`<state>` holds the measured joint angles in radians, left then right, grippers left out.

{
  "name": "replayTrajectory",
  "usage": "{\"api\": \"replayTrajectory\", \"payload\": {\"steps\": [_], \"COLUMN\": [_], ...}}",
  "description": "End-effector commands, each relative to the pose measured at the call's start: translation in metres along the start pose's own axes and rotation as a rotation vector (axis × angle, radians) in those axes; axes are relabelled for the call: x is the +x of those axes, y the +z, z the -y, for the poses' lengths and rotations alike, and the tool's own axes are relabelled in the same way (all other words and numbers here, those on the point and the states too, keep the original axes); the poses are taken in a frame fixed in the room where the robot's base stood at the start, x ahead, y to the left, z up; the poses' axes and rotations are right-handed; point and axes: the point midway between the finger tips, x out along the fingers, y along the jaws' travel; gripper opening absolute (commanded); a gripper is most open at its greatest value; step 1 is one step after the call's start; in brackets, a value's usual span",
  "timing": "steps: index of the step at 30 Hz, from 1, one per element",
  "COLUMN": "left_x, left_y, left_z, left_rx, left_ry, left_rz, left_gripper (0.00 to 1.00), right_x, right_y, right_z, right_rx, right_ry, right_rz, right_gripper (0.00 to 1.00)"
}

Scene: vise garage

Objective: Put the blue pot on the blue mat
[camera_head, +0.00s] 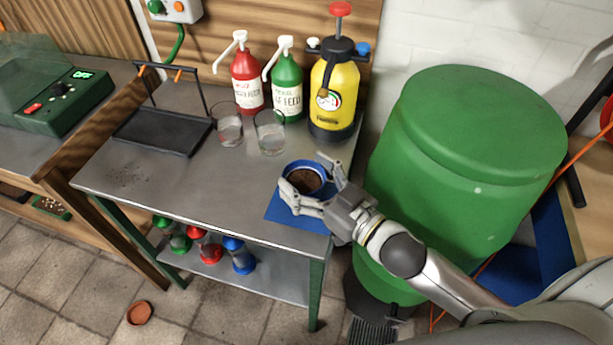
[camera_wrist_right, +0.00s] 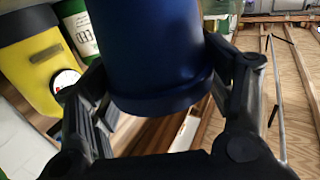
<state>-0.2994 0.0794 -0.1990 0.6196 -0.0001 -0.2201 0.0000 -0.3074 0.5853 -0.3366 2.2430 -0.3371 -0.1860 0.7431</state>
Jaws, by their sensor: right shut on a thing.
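The blue pot (camera_head: 291,167), filled with dark brown soil, stands upright near the right front corner of the metal workbench. My right gripper (camera_head: 308,178) is shut on it, with fingers on both sides. The blue pot (camera_wrist_right: 150,50) fills the upper middle of the wrist view, between my right gripper's fingers (camera_wrist_right: 158,95). The blue mat (camera_head: 283,211) lies flat at the bench corner, partly covered by the pot and gripper. In the head view the pot is over the mat; I cannot tell whether its base touches it. My left gripper is not in view.
Behind the pot stand two clear glasses (camera_head: 270,138), a red pump bottle (camera_head: 246,82), a green one (camera_head: 287,85) and a yellow sprayer (camera_head: 338,92). A black tray (camera_head: 162,132) is at left. A large green barrel (camera_head: 455,170) stands close on the right.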

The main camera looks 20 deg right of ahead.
Motion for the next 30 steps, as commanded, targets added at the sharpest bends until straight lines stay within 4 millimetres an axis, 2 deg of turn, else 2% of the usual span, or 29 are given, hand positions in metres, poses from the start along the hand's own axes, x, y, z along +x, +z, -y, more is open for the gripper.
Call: {"api": "replayTrajectory", "payload": {"steps": [6,7,12,24,30], "left_x": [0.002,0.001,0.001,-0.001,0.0], "left_y": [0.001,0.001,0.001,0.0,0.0], "left_z": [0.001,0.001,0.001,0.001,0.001], "left_rx": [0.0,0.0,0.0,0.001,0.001], "left_ry": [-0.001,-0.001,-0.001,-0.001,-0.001], "left_rz": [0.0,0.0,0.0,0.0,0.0], "left_gripper": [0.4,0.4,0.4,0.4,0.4], "right_x": [0.0,0.0,0.0,0.0,-0.016], "right_y": [0.003,0.003,0.003,-0.002,0.001], "right_z": [0.0,0.0,0.0,0.0,0.0], "right_rx": [0.001,0.001,0.001,-0.001,0.003], "right_ry": [0.0,0.0,0.0,0.0,0.001], "right_rz": [-0.001,0.0,0.001,0.0,0.004], "right_gripper": [0.46,0.77,0.95,0.95,0.95]}}
